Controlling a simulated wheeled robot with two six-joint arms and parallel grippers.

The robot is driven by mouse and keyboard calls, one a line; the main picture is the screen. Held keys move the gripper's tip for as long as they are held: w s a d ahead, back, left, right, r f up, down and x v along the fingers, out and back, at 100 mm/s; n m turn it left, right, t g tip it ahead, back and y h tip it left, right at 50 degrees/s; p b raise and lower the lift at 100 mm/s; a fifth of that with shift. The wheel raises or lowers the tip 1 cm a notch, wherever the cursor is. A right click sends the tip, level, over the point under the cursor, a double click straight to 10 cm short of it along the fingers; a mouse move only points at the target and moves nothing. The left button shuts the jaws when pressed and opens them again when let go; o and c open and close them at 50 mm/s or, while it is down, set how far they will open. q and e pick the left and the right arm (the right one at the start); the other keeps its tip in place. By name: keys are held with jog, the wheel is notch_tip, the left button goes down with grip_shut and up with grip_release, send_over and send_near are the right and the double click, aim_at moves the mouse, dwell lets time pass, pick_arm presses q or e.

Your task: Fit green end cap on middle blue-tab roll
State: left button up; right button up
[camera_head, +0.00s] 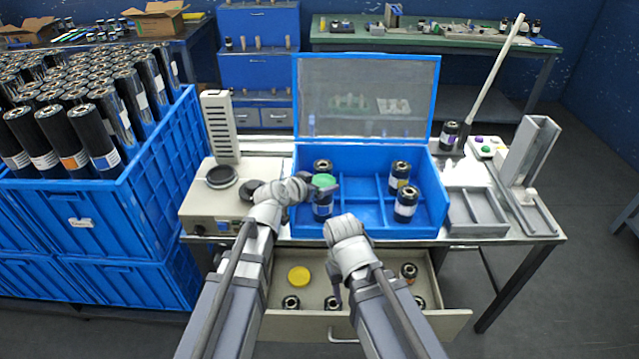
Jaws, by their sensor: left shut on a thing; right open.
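The green end cap (323,181) is at the top of a dark roll (322,210) with a pale band and blue tab, in the open blue case (365,230). My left gripper (318,189) is shut on the green cap from the left. I cannot tell whether the cap is seated on the roll or just above it. Another roll (322,166) stands behind it, and two more rolls (400,174) (405,205) stand in the right part of the case. My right gripper (335,293) is open and points down at the open drawer, partly hidden by my arm.
The drawer (455,318) holds a yellow cap (299,276) and several dark pieces. A clear lid (366,98) stands up behind the case. A grey machine (208,202) is left, a grey tray (478,210) right. A blue crate (150,200) of rolls stands far left.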

pick_arm(q)
jog(key=shift+f+b, duration=0.5)
jog(key=shift+f, duration=0.4)
pick_arm(e)
jog(key=shift+f, duration=0.9)
pick_arm(q)
jog(key=shift+f+b, duration=0.6)
pick_arm(e)
jog(key=shift+f, duration=0.6)
pick_arm(q)
jog(key=o, duration=1)
jog(key=shift+s+r, duration=0.1)
pick_arm(e)
jog(key=shift+r, duration=0.1)
